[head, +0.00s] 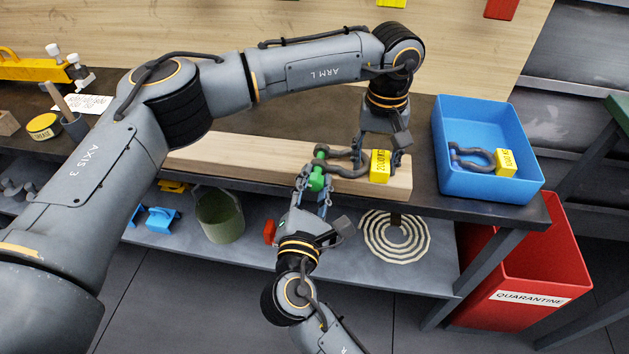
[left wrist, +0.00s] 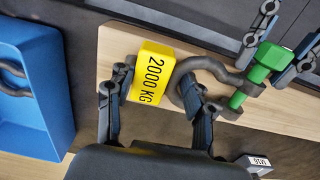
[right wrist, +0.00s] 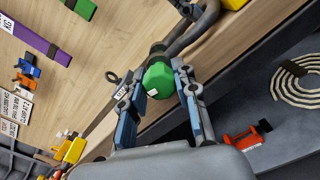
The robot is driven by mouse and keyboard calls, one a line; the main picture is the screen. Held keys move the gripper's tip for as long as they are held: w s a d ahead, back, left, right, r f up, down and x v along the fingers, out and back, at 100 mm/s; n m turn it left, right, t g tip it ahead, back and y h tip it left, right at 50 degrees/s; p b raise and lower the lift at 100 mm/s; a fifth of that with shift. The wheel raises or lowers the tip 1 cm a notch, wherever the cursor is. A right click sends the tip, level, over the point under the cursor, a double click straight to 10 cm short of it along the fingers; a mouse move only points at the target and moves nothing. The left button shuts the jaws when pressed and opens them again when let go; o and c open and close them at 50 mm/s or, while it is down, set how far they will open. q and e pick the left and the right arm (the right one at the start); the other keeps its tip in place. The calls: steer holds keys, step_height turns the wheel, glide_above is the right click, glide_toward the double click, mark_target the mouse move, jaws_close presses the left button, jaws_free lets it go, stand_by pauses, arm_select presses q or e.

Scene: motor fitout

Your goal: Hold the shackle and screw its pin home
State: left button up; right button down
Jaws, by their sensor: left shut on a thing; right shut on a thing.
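The grey shackle (head: 345,168) with a yellow 2000 KG tag (head: 380,166) is above the wooden beam. My left gripper (head: 381,160) is shut on the shackle at its tagged bow end; fingers stand on both sides of the tag in the left wrist view (left wrist: 152,72). The green pin (head: 317,180) lies across the shackle's ears, and its shank shows between them (left wrist: 238,99). My right gripper (head: 312,198) is shut on the pin's green head, which sits between its fingers in the right wrist view (right wrist: 158,80). I cannot tell how far the thread is engaged.
The wooden beam (head: 250,158) lies along the bench front. A blue bin (head: 480,112) at right holds another tagged shackle (head: 472,158). A red quarantine bin (head: 520,285) stands below right. The lower shelf carries a green bucket (head: 220,215) and coiled rope (head: 394,240).

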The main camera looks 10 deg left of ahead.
stand_by(0.3)
steer(key=shift+s, duration=0.1)
steer(key=c, duration=1)
jaws_free()
steer(key=s, duration=1.2)
